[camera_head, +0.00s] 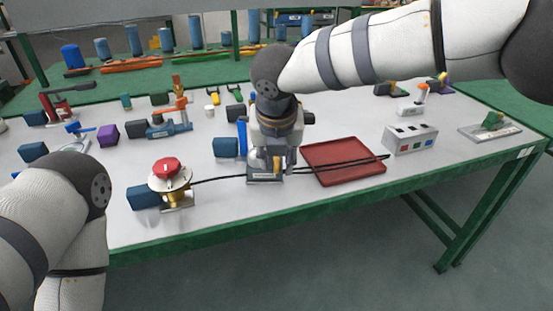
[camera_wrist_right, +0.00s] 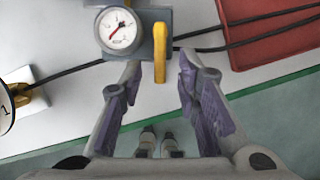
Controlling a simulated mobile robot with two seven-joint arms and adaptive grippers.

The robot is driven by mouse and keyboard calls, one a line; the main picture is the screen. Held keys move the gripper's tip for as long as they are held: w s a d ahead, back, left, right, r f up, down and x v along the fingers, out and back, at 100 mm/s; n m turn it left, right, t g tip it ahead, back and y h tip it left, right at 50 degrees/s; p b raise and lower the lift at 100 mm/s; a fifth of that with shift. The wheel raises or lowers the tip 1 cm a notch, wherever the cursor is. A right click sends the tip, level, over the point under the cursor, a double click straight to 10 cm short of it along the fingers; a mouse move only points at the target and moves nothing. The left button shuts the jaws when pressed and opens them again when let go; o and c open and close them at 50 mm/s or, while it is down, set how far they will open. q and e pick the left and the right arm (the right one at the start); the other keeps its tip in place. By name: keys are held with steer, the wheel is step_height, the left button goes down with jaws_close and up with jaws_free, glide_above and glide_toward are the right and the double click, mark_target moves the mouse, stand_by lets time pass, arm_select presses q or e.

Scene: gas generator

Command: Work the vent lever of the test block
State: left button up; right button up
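The test block (camera_head: 265,180) is a small grey block near the front edge of the table, below my right gripper (camera_head: 273,150). In the right wrist view, the test block (camera_wrist_right: 165,18) carries a round white gauge (camera_wrist_right: 118,30) with a red needle. Its vent lever (camera_wrist_right: 160,52) is a yellow bar pointing towards my palm. My right gripper (camera_wrist_right: 158,66) is open, one finger on each side of the lever's line, with gaps to both. Whether the tips are level with the lever is unclear. My left arm shows at the left, but its gripper is out of frame.
A red tray (camera_head: 343,172) lies right of the block, with black cables across it. A brass regulator with a red knob (camera_head: 167,168) stands left. A grey switch box (camera_head: 411,138) stands right. Valves and blue blocks fill the table behind.

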steer(key=shift+w+f, duration=0.1)
jaws_close()
